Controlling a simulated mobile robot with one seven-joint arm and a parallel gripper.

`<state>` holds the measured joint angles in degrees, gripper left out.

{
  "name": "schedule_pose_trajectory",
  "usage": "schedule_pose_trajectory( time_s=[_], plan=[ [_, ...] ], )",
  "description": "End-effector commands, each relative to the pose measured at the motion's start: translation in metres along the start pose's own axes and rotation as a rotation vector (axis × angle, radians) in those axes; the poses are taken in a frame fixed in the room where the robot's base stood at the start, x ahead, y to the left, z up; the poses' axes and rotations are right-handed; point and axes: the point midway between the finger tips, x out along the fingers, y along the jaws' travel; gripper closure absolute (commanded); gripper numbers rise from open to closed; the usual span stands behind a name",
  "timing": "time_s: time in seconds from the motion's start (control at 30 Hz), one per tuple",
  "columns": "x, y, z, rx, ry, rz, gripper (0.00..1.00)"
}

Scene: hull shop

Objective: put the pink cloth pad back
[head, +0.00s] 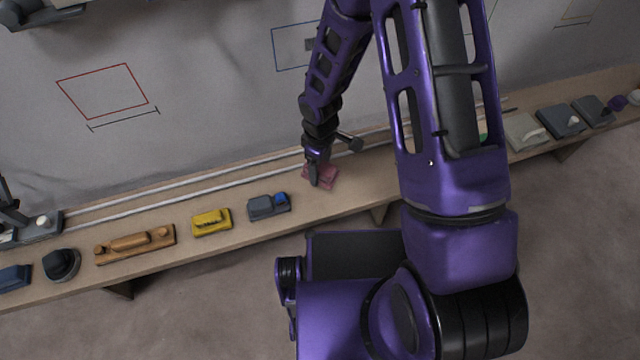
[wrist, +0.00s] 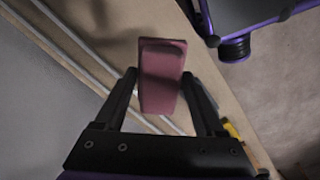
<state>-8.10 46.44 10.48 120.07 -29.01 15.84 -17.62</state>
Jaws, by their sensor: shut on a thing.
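The pink cloth pad (wrist: 161,78) is between the two fingers of my gripper (wrist: 162,92) in the wrist view, and both fingers close on its sides. In the head view the pad (head: 325,175) shows at the wooden shelf (head: 350,190), partly hidden by my gripper (head: 317,170). I cannot tell whether the pad touches the shelf or hangs just above it.
Left of the pad on the shelf are a grey block with a blue knob (head: 268,206), a yellow block (head: 211,222) and a wooden-handled tool (head: 135,243). Grey tools (head: 525,131) stand at the right. Two pale rails (head: 200,187) run along the back.

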Motion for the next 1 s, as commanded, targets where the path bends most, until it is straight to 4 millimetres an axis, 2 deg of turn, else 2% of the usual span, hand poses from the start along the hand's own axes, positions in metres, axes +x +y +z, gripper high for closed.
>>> schedule_pose_trajectory(
  time_s=[0.03,0.2,0.47,0.63,1.0],
  plan=[
    [0.012,-0.001,0.001,-0.001,-0.004,-0.004,0.77],
    [0.043,-0.001,0.001,-0.001,-0.004,-0.003,0.77],
    [0.065,-0.001,0.0,-0.001,-0.002,-0.001,0.77],
    [0.09,-0.001,0.001,-0.001,-0.002,-0.002,0.77],
    [0.097,0.0,0.0,0.0,-0.001,0.0,0.77]
  ],
)
